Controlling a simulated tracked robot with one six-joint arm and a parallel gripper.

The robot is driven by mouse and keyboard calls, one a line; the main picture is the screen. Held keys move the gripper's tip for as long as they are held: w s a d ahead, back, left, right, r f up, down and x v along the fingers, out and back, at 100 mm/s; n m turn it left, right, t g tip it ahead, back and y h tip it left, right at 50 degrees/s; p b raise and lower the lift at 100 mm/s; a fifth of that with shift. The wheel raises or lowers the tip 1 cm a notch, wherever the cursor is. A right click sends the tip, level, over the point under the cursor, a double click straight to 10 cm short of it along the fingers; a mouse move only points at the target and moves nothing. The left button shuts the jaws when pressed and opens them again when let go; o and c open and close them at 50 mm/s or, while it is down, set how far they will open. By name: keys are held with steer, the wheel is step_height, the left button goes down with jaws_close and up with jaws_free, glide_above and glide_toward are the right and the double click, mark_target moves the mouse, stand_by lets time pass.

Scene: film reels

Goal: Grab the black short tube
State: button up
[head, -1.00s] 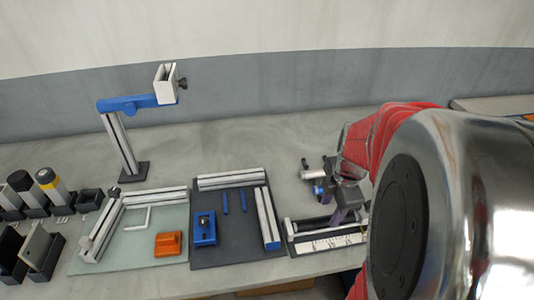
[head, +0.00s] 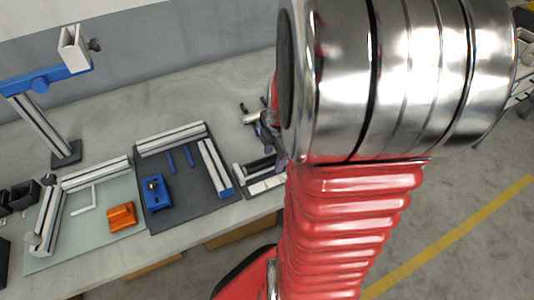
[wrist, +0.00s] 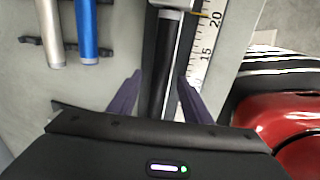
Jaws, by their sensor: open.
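A black short tube (wrist: 161,55) lies lengthwise in a channel beside a white ruler scale, seen in the wrist view. My gripper (wrist: 160,76) is open, its two dark purple fingers either side of the tube's near part. Gaps show between the fingers and the tube, so it is not clamped. The tube's near end is hidden behind my gripper's body. In the head view my big arm link covers most of my gripper (head: 269,143), above the ruler tray (head: 268,185).
A silver tube (wrist: 50,35) and a blue tube (wrist: 87,30) lie left of the channel in the wrist view. In the head view a dark mat (head: 205,197) holds a blue block (head: 156,193), and an orange block (head: 121,216) sits farther left.

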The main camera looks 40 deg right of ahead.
steer(key=shift+c, duration=0.7)
jaws_close()
